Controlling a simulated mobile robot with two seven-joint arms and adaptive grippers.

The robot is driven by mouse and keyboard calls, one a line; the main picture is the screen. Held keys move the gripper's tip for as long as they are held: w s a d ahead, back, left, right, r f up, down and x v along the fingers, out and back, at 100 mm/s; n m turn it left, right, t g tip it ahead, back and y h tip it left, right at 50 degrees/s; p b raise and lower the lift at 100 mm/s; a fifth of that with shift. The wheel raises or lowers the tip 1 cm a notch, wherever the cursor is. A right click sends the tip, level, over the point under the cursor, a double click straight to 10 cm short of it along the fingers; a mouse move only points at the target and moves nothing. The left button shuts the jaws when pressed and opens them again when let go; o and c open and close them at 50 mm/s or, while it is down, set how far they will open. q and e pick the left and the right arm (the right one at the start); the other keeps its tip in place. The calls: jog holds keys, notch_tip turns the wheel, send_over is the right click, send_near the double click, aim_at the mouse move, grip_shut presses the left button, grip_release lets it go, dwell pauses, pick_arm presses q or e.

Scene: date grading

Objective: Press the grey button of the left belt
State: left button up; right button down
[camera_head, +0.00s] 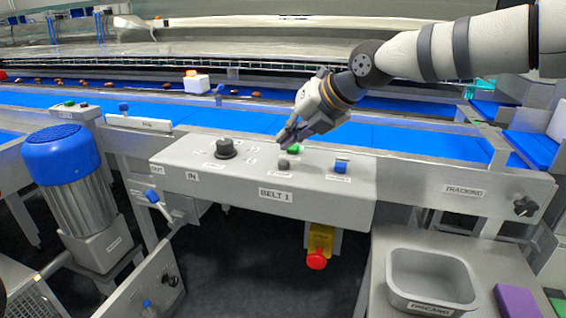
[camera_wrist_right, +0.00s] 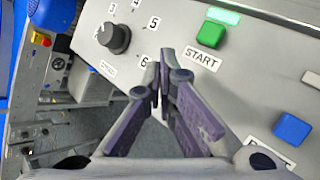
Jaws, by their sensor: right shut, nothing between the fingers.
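The control box labelled BELT 1 (camera_head: 250,180) stands in front of the blue belt in the head view. On its top are a small grey button (camera_head: 284,164), a green button (camera_head: 293,149), a blue button (camera_head: 341,166) and a black knob (camera_head: 224,148). My left gripper is not in view.
A red emergency button (camera_head: 316,259) hangs below the box. A blue-capped motor (camera_head: 65,165) stands at left, and a grey discard bin (camera_head: 432,262) at lower right. Several dates (camera_head: 107,84) lie on the far blue belt. Open space shows above the box's left part.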

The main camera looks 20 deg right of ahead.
aim_at(287, 161)
jog(key=shift+f, duration=0.65)
jog(key=shift+f, duration=0.1)
dwell(0.9)
jog(key=shift+f, duration=0.3)
jog(key=shift+f, duration=0.5)
dwell(0.7)
jog(key=shift+r, duration=0.1)
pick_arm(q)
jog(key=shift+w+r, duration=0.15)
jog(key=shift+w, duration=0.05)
pick_arm(e)
jog(key=shift+r, duration=0.8)
jog(key=shift+r+p, duration=0.5)
jog(key=shift+r, duration=2.05)
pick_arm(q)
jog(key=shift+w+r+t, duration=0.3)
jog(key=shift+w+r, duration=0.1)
